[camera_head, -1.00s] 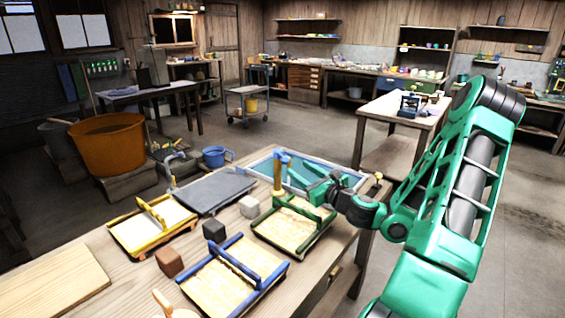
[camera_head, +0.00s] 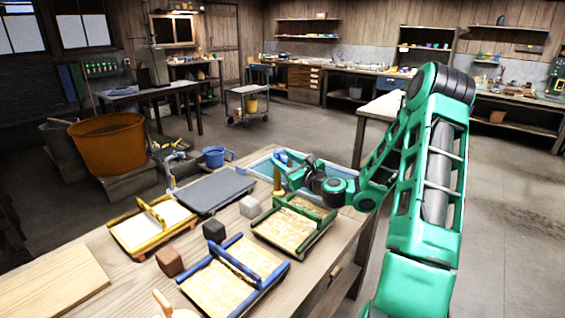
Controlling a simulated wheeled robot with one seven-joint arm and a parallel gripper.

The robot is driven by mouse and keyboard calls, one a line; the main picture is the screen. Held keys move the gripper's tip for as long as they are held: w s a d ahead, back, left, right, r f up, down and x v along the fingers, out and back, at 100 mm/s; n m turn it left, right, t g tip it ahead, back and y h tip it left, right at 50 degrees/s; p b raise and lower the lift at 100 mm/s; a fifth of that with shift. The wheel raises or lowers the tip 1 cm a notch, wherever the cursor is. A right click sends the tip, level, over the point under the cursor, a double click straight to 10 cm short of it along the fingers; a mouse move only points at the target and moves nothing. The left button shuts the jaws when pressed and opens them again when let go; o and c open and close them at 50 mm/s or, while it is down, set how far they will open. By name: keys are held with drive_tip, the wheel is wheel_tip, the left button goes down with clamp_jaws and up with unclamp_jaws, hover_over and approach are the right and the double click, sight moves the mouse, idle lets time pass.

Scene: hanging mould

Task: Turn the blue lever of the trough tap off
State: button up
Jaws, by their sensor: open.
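The trough tap has a brass post (camera_head: 277,180) standing at the near edge of the trough. Its blue lever (camera_head: 282,157) sits at the top of the post. The blue-rimmed trough (camera_head: 256,163) lies behind the tap, partly hidden by my arm. My gripper (camera_head: 290,176) is open, just right of the post and below the lever's right end. The fingers are small and overlap the tap in this view, so I cannot tell whether they touch it.
A green-handled tray (camera_head: 291,229) lies just in front of the tap. A blue-handled tray (camera_head: 235,277), a yellow-handled tray (camera_head: 150,228), a grey slab (camera_head: 214,190) and small blocks cover the bench. Floor space is free to the right.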

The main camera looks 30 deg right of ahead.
drive_tip(key=shift+c, duration=0.4)
clamp_jaws()
